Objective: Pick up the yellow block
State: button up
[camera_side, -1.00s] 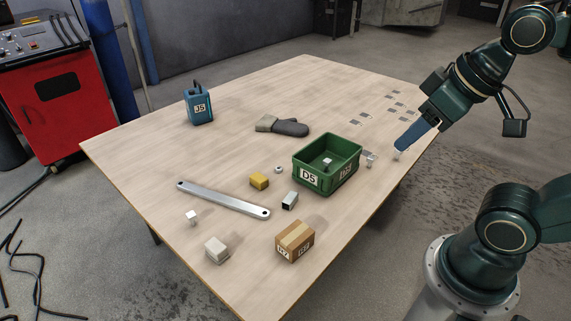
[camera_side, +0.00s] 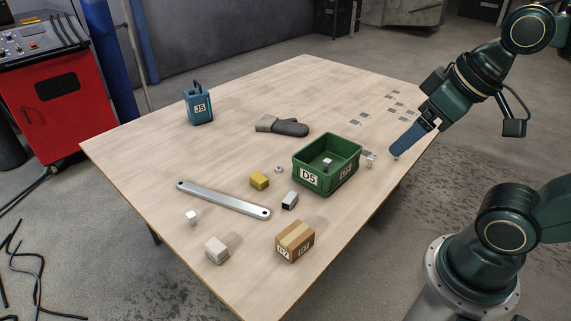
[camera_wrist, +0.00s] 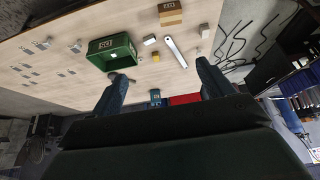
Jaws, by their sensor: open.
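The yellow block (camera_side: 259,181) lies on the wooden table, left of the green crate and behind the silver bar in the side view. It shows small in the wrist view (camera_wrist: 155,57), between my two fingers but well beyond them. My gripper (camera_side: 395,154) is at the table's right side, right of the green crate and far from the block. In the wrist view my gripper (camera_wrist: 162,72) has its fingers spread wide with nothing between them.
The green crate (camera_side: 313,188) stands between my gripper and the block, with a small bracket inside. A glove (camera_side: 290,128) lies behind.

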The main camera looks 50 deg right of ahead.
jog(key=shift+w+r, duration=0.1)
jog(key=w+r+m, duration=0.2)
jog(key=w+r, duration=0.1)
jog(key=w, duration=0.4)
jog(key=m+g, duration=0.6)
jog(key=m, duration=1.1)
send_over(258, 177)
notch_tip(258, 177, down, 30)
jog(key=shift+f, duration=0.25)
jog(key=shift+f, duration=4.25)
